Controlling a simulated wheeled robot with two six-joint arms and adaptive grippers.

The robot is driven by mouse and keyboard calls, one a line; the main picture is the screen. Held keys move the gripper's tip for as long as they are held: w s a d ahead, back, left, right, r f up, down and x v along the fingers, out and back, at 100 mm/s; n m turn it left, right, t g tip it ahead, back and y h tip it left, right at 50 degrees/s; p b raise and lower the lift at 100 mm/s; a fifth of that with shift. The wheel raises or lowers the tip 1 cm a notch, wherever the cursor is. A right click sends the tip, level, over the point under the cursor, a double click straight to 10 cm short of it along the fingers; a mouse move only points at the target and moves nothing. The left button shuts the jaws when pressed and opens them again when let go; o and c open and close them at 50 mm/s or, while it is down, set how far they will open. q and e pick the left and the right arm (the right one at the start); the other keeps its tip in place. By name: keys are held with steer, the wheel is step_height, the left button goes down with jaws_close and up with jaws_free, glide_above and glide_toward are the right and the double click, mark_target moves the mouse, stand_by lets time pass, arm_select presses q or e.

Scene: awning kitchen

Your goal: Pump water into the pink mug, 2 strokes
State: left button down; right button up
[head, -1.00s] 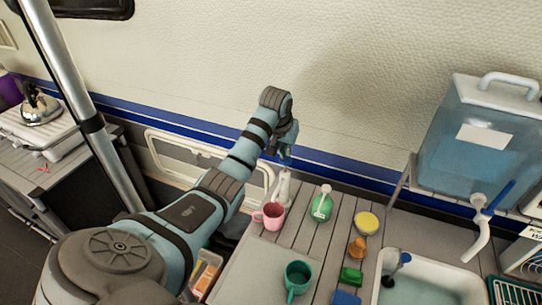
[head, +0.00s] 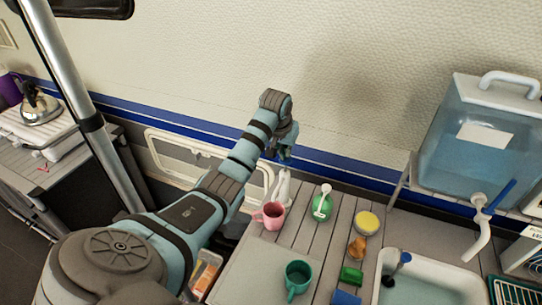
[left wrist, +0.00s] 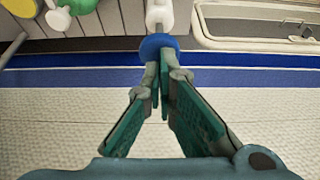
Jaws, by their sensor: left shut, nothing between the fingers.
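The pink mug (head: 272,215) stands upright near the back left of the slatted counter. A white pump (head: 284,187) stands right behind it. My left gripper (head: 285,158) is just above the pump, pointing down, shut and empty. In the left wrist view, the shut fingers (left wrist: 164,72) overlap the pump's blue round top (left wrist: 158,44), with its white part (left wrist: 160,14) beyond. Whether they touch the top I cannot tell. The mug's inside is too small to read for water. My right gripper is out of view.
A green bottle (head: 322,206), a yellow-topped bowl (head: 367,222) and a teal mug (head: 297,278) stand on the counter. A sink (head: 430,285) and a blue water tank (head: 475,145) are at right. The wall is close behind my gripper.

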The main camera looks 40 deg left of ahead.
arm_select(q)
steer(key=shift+f, duration=1.75)
steer(key=shift+r, duration=2.3)
steer(key=shift+r, duration=0.15)
step_height(320, 180, up, 6)
steer(key=shift+f, duration=0.1)
steer(key=shift+s+a+f, duration=0.1)
